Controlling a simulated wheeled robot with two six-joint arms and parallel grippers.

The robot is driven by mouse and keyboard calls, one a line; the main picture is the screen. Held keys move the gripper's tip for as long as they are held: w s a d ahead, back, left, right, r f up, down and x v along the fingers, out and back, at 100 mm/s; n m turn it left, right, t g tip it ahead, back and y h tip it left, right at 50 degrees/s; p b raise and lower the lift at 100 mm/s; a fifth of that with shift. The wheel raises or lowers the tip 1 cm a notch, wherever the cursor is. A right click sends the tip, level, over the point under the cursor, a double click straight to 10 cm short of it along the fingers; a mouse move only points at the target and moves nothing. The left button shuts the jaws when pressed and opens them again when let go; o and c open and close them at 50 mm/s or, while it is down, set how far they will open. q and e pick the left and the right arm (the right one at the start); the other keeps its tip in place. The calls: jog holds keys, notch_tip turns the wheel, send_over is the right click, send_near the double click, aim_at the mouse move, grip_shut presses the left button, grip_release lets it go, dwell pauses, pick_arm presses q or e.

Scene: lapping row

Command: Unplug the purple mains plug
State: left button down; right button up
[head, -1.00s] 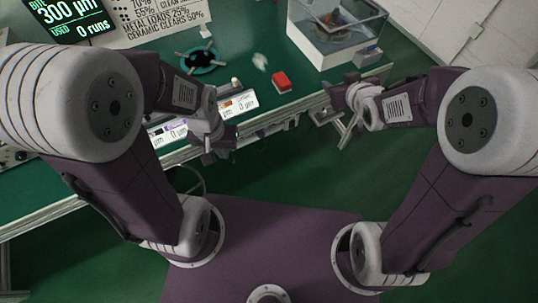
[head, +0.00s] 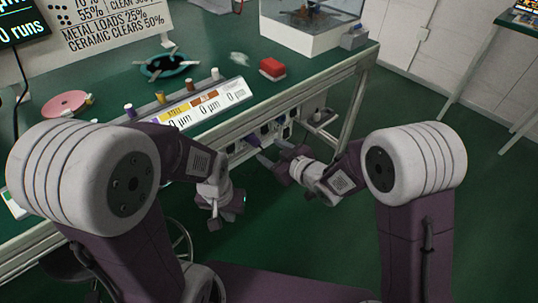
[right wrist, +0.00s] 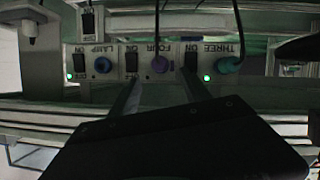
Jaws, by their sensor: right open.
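The purple mains plug (right wrist: 160,64) sits in a socket on a power strip (right wrist: 115,52) in the right wrist view, below the upside-down label FOUR, with a dark cord. It also shows under the bench front in the head view (head: 253,140). My right gripper (head: 272,151) is open in front of the strip. In the right wrist view its fingers (right wrist: 158,92) lie either side of the purple plug's line, apart from it as far as I can tell. My left gripper (head: 213,223) hangs low in front of the bench; its jaws are too unclear to read.
A blue plug (right wrist: 102,64) at LAMP and a teal plug (right wrist: 228,65) at THREE flank the purple one. Rocker switches (right wrist: 132,62) and green lights lie between them. On the green bench are a red block (head: 272,68) and a display bar (head: 205,103).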

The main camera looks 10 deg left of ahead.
aim_at(258, 143)
jog(key=b+x, duration=0.3)
jog(key=x, duration=0.4)
jog(key=shift+w+a+f, duration=0.15)
jog(key=shift+w+f, duration=0.05)
jog(key=shift+f, duration=0.1)
jog(key=shift+w+a, duration=0.3)
grip_shut()
jog(key=shift+s+d, duration=0.8)
jog(key=shift+d, duration=0.25)
jog(key=s+d, duration=0.2)
jog(key=d, duration=0.1)
jog(key=shift+s+d, duration=0.1)
jog(key=shift+s, duration=0.15)
